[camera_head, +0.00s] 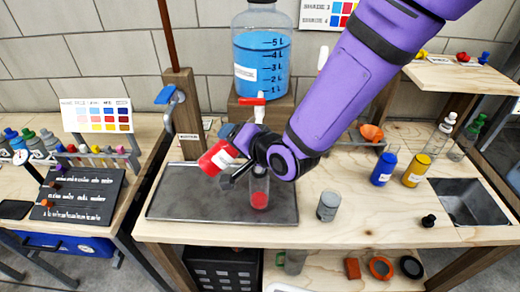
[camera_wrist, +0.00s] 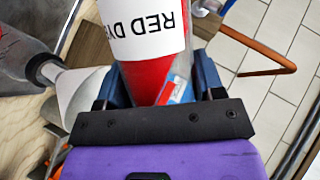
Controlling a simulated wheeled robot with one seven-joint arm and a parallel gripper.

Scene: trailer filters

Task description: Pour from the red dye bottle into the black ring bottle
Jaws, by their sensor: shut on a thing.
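The red dye bottle (camera_head: 215,160) is tilted well over above the grey tray, its lower-left part showing red. My gripper (camera_head: 238,143) is shut on it. In the wrist view the bottle (camera_wrist: 150,30), labelled "RED DYE", sits between the blue fingers of my gripper (camera_wrist: 160,85). A clear bottle (camera_head: 259,198) with red contents stands upright on the tray, just below my gripper; its upper part is hidden, and I cannot make out a black ring. A pale funnel shape (camera_wrist: 82,95) shows beside the held bottle in the wrist view. I cannot tell whether liquid is flowing.
The grey tray (camera_head: 180,212) lies below. A large blue-liquid jug (camera_head: 262,55) with a red-handled tap stands behind. A grey jar (camera_head: 328,206), blue bottle (camera_head: 383,169), yellow bottle (camera_head: 416,170) and black cap (camera_head: 429,220) are to the right. A wooden post (camera_head: 184,110) stands at left.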

